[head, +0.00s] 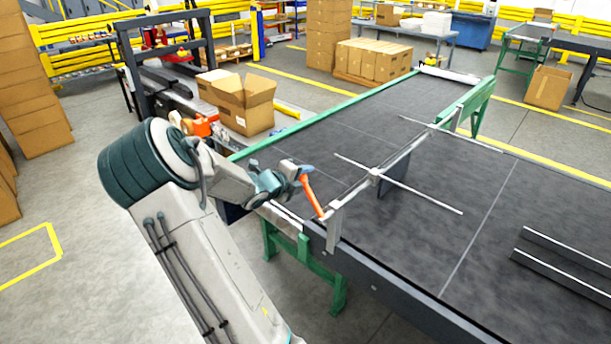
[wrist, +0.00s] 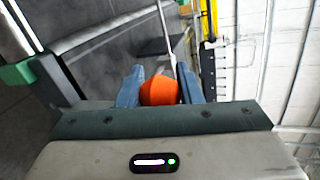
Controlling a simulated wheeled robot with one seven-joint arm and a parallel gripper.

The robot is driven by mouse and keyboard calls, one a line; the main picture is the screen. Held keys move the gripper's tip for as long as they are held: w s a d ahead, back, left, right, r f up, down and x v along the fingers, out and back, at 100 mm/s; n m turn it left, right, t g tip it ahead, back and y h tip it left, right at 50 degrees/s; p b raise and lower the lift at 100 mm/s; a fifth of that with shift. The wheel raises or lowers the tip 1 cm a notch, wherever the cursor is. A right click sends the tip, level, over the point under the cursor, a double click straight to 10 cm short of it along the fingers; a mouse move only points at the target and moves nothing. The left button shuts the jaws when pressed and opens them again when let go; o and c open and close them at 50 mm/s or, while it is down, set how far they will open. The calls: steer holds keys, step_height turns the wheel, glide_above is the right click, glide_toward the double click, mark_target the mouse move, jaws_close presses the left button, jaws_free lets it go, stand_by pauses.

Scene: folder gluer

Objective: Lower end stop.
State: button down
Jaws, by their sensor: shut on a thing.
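An orange handle (head: 312,195) slants down to a metal bracket (head: 334,224) at the near edge of the conveyor belt. My gripper (head: 303,172) is shut on the upper end of this handle. In the wrist view my gripper (wrist: 160,86) has its two blue fingers on either side of the rounded orange handle (wrist: 160,93). The end stop seems to be the metal crossbar (head: 407,152) over the belt, with thin rods and a dark plate (head: 386,184) below it. The crossbar stands above the belt surface. Whether the plate touches the belt is unclear.
The dark conveyor belt (head: 345,130) has a green side rail (head: 330,112) and green legs (head: 305,268). Two dark strips with pale edges (head: 560,250) lie on the belt at right. An open carton (head: 245,104) stands behind my arm.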

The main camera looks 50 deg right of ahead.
steer(key=shift+f, duration=0.1)
steer(key=c, duration=1)
jaws_free()
steer(key=shift+w, duration=0.1)
steer(key=b+v, duration=0.1)
steer(key=v, duration=1.3)
